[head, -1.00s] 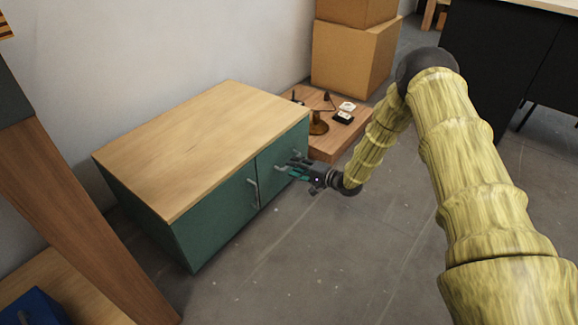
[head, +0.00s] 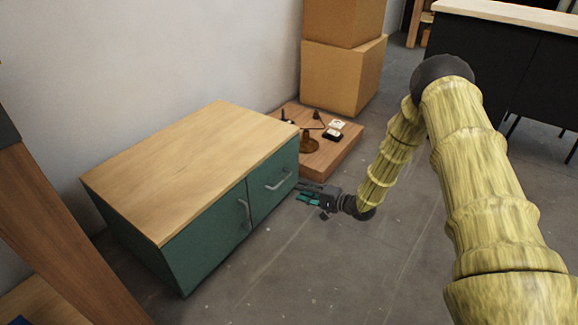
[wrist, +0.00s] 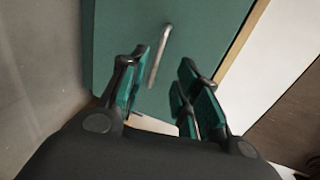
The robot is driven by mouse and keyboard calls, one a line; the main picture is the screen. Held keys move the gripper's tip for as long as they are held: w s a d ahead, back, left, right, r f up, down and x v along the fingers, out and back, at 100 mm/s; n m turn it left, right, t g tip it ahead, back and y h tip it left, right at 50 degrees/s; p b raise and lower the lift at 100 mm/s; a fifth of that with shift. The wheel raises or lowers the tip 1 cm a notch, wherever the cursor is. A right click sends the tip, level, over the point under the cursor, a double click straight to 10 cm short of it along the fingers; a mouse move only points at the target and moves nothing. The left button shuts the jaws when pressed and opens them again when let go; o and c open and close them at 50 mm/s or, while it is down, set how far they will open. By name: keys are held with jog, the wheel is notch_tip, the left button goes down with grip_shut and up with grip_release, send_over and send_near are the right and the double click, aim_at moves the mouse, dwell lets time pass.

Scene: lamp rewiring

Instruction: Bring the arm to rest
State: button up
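My gripper (head: 308,194) is in front of the right end of the low green cabinet (head: 205,247), near the floor. In the wrist view its two teal-padded fingers (wrist: 163,98) stand apart with nothing between them. The cabinet's right door handle (head: 279,180) is a metal bar; it shows beyond the fingers in the wrist view (wrist: 160,55), apart from them. Both cabinet doors look closed. My arm comes down from the right, bent at the elbow.
A low wooden platform (head: 338,158) beside the cabinet holds a lamp base (head: 309,142) and small black and white parts (head: 335,130). Cardboard boxes (head: 338,75) stand behind it. A black counter (head: 500,70) is at the back right. Grey floor in front is clear.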

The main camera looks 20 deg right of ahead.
jog(key=s+a+f+n+g+h+p, duration=0.2)
jog(key=s+a+f+h+p, duration=0.15)
jog(key=s, duration=0.75)
jog(key=s+a+f+n+g+h+p, duration=0.25)
jog(key=s+f, duration=0.25)
jog(key=s, duration=0.6)
jog(key=s+d+r+n+g+h+p, duration=0.1)
jog(key=s+r+n+g+h+p, duration=0.2)
jog(key=s, duration=1.2)
jog(key=s+d+r+n+g+h+p, duration=0.15)
jog(key=s+g, duration=0.25)
jog(key=s, duration=1.1)
notch_tip(320, 180, up, 38)
jog(key=p, duration=3.8)
jog(key=shift+a+p, duration=0.25)
jog(key=shift+p, duration=0.05)
jog(key=shift+r, duration=0.1)
